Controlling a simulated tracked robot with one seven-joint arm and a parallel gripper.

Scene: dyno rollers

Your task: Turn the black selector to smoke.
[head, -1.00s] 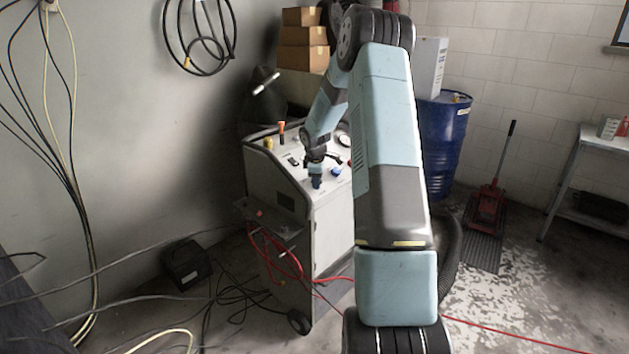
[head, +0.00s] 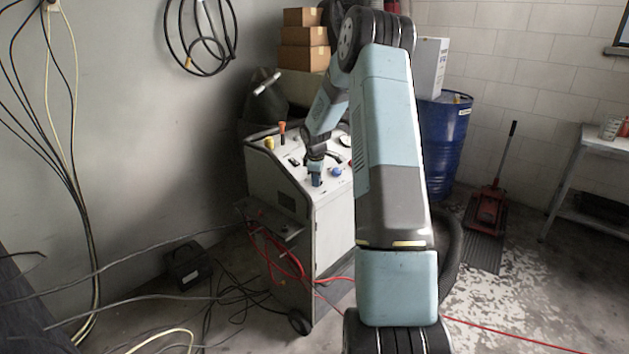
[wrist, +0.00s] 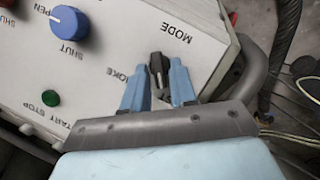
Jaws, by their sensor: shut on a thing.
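The black selector (wrist: 156,68) is on the light grey sloped panel (wrist: 110,25) in the wrist view, close to the word MODE. My gripper (wrist: 158,88) is shut on it, with one light blue finger on each side. The letters "OKE" show just left of the fingers, and the start of that word is hidden. In the head view my gripper (head: 316,178) is at the front edge of the panel, and the selector cannot be made out there.
A blue knob (wrist: 69,22) marked OPEN and SHUT and a green button (wrist: 50,98) marked START STOP sit left of my gripper. A dark rail (wrist: 270,60) runs along the panel's edge. Red cables (head: 283,262) hang at the cart's front.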

